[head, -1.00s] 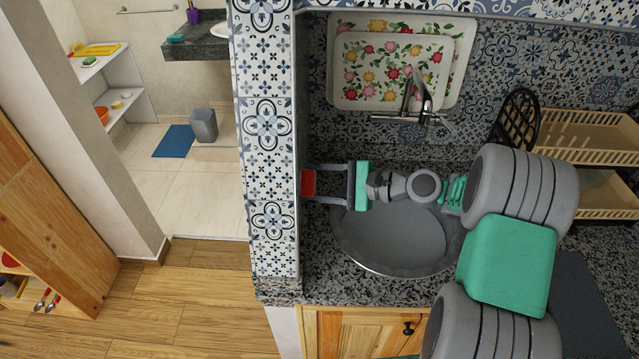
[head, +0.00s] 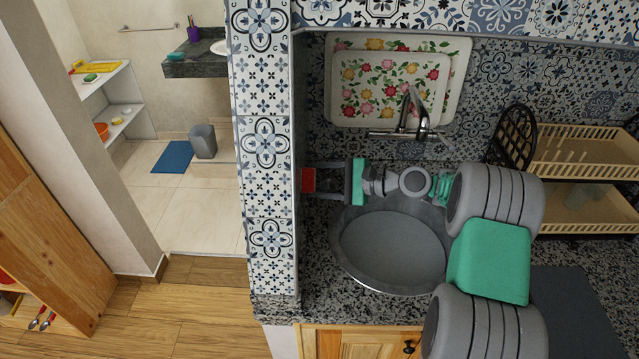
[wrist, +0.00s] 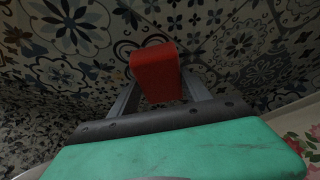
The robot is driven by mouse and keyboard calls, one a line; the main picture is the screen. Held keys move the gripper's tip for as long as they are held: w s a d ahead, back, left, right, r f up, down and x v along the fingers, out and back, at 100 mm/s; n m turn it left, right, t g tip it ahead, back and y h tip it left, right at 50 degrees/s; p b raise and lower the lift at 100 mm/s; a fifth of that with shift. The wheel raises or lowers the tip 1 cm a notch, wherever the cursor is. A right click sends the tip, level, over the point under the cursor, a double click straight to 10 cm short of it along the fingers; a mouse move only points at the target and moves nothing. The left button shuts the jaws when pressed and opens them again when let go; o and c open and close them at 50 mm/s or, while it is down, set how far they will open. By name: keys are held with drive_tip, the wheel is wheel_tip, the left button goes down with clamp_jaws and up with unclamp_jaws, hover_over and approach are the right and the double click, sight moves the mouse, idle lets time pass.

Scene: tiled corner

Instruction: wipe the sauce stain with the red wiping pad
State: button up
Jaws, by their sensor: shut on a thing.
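My gripper (head: 316,181) is shut on the red wiping pad (head: 308,179). It holds the pad out to the left, close to the tiled side wall (head: 266,150) and above the counter beside the sink. In the wrist view the red pad (wrist: 156,72) sits between the two grey fingers, in front of blue-and-white patterned tiles. I cannot tell whether the pad touches the tiles. I see no sauce stain in either view; the pad, gripper or wall edge may hide it.
The round sink (head: 393,252) lies below my forearm. The tap (head: 405,125) and floral trays (head: 395,88) stand behind it. A black rack (head: 512,138) and a beige dish rack (head: 580,150) are at right. Speckled counter (head: 330,310) is bare in front of the sink.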

drive_tip(key=d, duration=0.5)
drive_tip(key=shift+s+d, duration=0.3)
drive_tip(key=shift+d, duration=0.1)
